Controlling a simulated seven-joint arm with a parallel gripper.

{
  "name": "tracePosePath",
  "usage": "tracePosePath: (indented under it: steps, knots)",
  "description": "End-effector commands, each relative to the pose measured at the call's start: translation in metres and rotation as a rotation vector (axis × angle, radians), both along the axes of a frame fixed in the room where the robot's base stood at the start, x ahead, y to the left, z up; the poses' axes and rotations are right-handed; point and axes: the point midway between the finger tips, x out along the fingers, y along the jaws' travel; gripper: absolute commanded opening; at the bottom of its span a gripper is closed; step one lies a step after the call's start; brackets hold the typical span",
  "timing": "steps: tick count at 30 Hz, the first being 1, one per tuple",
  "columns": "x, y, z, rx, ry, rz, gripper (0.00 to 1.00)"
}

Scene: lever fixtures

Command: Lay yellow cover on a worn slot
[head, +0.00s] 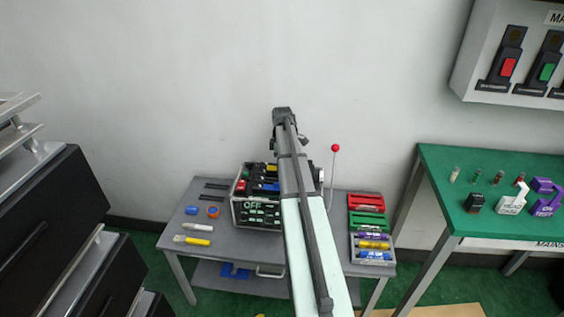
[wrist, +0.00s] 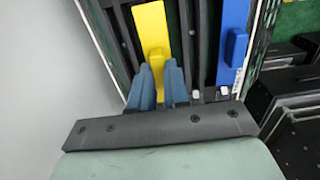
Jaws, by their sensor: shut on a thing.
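The yellow cover (wrist: 151,30) is a long flat strip in the wrist view. My gripper (wrist: 160,76) has its two blue fingers shut on the cover's near end. The cover lies lengthwise over the dark slotted panel (wrist: 203,45), roughly in line with the slots. I cannot tell whether it touches the panel or hangs just above it. A blue cover (wrist: 233,45) sits along another slot to the right. In the head view the slotted box (head: 240,212) stands on the grey table, and my arm hides its right part and my gripper.
A thin red-knobbed lever (head: 334,165) rises beside my arm. A green table (head: 440,190) stands right.

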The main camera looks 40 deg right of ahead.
Motion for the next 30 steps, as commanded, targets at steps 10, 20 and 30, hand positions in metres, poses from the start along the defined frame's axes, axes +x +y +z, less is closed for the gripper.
tracePosePath:
  steps: [10, 20, 30]
  knots:
    - [0.0, 0.0, -0.007, 0.001, 0.001, 0.0, 0.0]
    - [0.0, 0.0, -0.014, 0.001, 0.001, 0.0, 0.0]
    - [0.0, 0.0, -0.018, 0.0, 0.0, 0.0, 0.24]
